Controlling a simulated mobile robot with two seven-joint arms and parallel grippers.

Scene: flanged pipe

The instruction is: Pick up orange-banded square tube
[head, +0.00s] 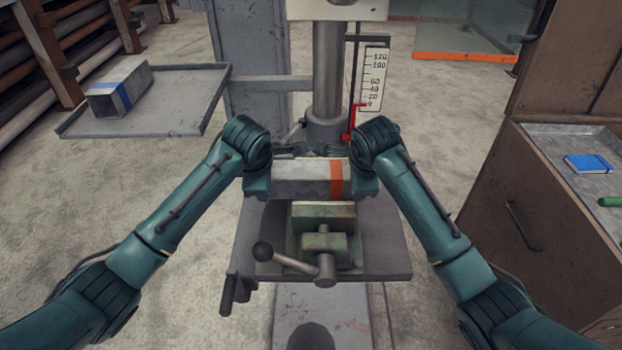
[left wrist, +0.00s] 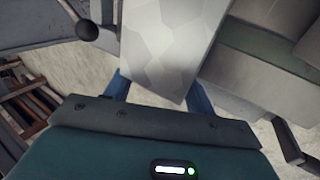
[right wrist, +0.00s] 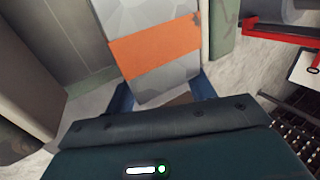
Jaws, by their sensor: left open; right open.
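The grey square tube with an orange band (head: 305,180) lies crosswise above the green vise (head: 322,215) on the drill press table. My left gripper (left wrist: 160,88) is open at the tube's plain end, with its blue fingers on either side of the tube (left wrist: 168,45). My right gripper (right wrist: 163,98) is open at the banded end, its fingers on either side of the tube just past the orange band (right wrist: 155,50). In the head view both gripper tips are hidden by my wrists and the tube. I cannot tell whether any finger touches the tube.
A blue-banded square tube (head: 120,88) lies on a grey side tray (head: 185,108) at the left. The press column (head: 328,75) and a red-pointer scale (head: 373,80) stand behind. A vise handle (head: 295,258) juts toward me. A cabinet with a blue notebook (head: 588,164) stands at the right.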

